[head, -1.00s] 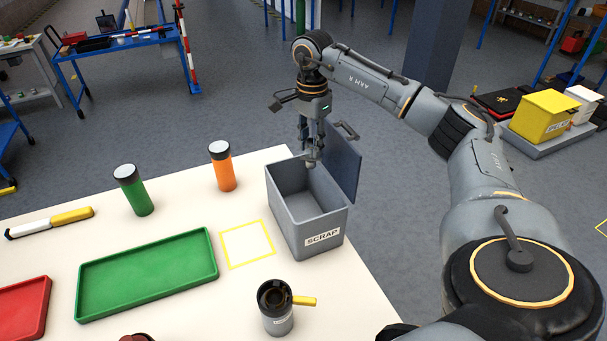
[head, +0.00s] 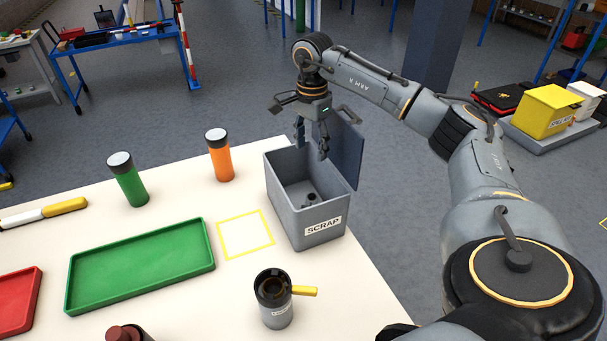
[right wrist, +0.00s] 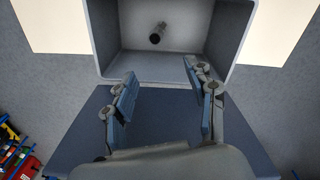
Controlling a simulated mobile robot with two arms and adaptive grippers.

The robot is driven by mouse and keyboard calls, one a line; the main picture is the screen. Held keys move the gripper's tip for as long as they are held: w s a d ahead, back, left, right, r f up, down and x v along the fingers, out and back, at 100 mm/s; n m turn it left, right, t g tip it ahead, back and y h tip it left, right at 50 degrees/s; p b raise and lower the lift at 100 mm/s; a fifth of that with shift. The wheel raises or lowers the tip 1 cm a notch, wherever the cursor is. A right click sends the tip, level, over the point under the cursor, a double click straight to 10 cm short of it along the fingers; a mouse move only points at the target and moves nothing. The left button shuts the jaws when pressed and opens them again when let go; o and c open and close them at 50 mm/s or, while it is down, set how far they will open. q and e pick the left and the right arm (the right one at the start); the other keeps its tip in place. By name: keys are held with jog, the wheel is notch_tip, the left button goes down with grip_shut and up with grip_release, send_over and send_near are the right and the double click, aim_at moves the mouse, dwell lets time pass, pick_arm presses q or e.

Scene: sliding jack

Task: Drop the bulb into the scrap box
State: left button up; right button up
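The grey scrap box (head: 315,222), labelled SCRAP, stands open near the table's right edge with its lid (head: 347,155) tipped back. A small dark grey bulb (head: 310,198) lies on the floor of the box. In the right wrist view the bulb (right wrist: 158,33) lies near the box's far wall, apart from the fingers. My right gripper (head: 312,150) is above the box by the lid, with its fingers spread and nothing between them. The right wrist view also shows the open fingers (right wrist: 158,95). My left gripper is not in view.
A green tray (head: 140,268), a red tray (head: 17,300), a green canister (head: 127,182) and an orange canister (head: 219,158) are on the table. A grey mug-like holder (head: 275,302) with a yellow handle stands in front of the box. The yellow-outlined square (head: 246,234) is empty.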

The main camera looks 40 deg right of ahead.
notch_tip(320, 180, up, 12)
dwell(0.6)
dwell(0.5)
